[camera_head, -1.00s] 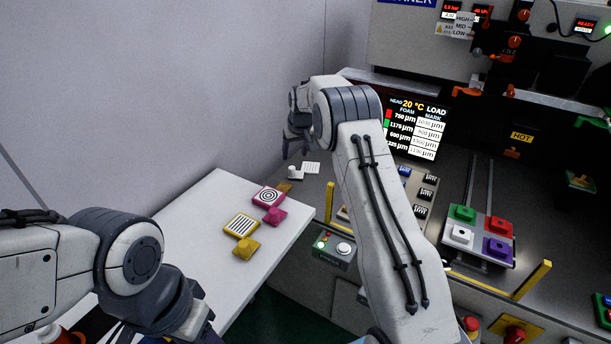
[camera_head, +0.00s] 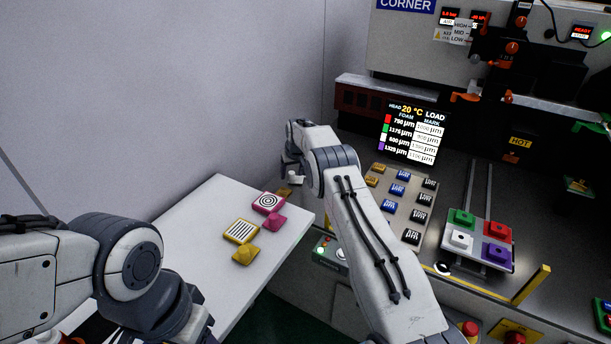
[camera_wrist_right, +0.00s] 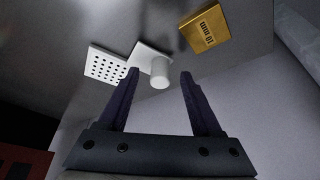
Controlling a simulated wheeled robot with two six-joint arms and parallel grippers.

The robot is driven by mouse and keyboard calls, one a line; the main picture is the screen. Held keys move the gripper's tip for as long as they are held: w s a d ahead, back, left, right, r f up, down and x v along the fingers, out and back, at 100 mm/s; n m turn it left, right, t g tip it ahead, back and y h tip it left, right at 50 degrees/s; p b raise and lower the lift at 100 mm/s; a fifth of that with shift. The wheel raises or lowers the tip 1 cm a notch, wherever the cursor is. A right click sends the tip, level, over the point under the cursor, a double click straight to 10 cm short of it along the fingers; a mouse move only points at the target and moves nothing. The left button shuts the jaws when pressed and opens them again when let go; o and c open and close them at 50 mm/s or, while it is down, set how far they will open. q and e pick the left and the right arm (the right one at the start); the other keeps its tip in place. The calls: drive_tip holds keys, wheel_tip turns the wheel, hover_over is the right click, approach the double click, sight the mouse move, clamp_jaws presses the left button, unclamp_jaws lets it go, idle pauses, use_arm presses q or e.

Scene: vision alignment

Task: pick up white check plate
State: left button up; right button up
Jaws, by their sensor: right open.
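The white check plate (camera_wrist_right: 105,66) shows in the right wrist view as a white square with rows of dark dots. It joins a white base with a round white knob (camera_wrist_right: 159,76). My right gripper (camera_wrist_right: 160,73) is open, and its two dark fingers reach either side of the knob in that view. I cannot tell whether they touch it. In the head view the right gripper (camera_head: 291,171) is at the far right corner of the white table, and my wrist and arm hide most of the plate. My left arm is at lower left, its fingers out of view.
A gold block (camera_wrist_right: 206,29) lies close to the plate. On the white table (camera_head: 190,225) are a pink target plate (camera_head: 268,202) and a yellow striped plate (camera_head: 241,230), each with a knob. A button panel (camera_head: 400,205) and colored blocks (camera_head: 480,240) stand right of my arm.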

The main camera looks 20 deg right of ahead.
clamp_jaws()
drive_tip(key=shift+r, duration=0.15)
